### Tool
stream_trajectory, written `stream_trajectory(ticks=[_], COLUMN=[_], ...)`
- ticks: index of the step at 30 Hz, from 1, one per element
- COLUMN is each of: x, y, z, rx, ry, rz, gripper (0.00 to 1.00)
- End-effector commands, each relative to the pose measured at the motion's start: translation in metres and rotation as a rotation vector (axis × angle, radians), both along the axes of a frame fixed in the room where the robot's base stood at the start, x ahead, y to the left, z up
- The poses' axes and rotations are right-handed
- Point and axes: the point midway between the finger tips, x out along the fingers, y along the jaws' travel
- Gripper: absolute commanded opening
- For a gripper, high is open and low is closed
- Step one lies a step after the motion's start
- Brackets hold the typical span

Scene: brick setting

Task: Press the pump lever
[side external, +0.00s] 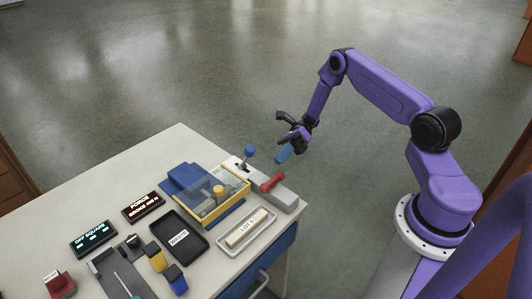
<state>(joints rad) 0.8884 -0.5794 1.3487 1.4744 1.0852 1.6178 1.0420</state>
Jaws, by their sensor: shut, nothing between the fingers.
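A grey block (283,197) at the table's right end carries a red handle (271,182) and, near its far end, a lever with a blue ball knob (249,150). I cannot tell for sure which of the two is the pump lever. My gripper (284,154) is shut and empty. In the picture it is just right of the blue knob and above the red handle, apparently apart from both. Its blue fingertips point down and to the left.
A blue and yellow fixture with a clear cover (222,187) stands left of the block. The back left tabletop is clear.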

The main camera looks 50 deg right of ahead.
Motion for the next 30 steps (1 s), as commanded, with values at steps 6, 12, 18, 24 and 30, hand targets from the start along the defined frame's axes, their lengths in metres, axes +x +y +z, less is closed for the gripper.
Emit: stream_trajectory(ticks=[6,12,18,24,30], x=[0.011,0.011,0.006,0.004,0.004], y=[-0.048,-0.089,-0.115,-0.122,-0.122], z=[-0.036,-0.064,-0.081,-0.086,-0.086], rx=[0.128,0.258,0.353,0.381,0.381], ry=[0.174,0.296,0.363,0.382,0.381], rz=[-0.258,-0.459,-0.581,-0.614,-0.614], gripper=[0.00,0.00,0.00,0.00,0.00])
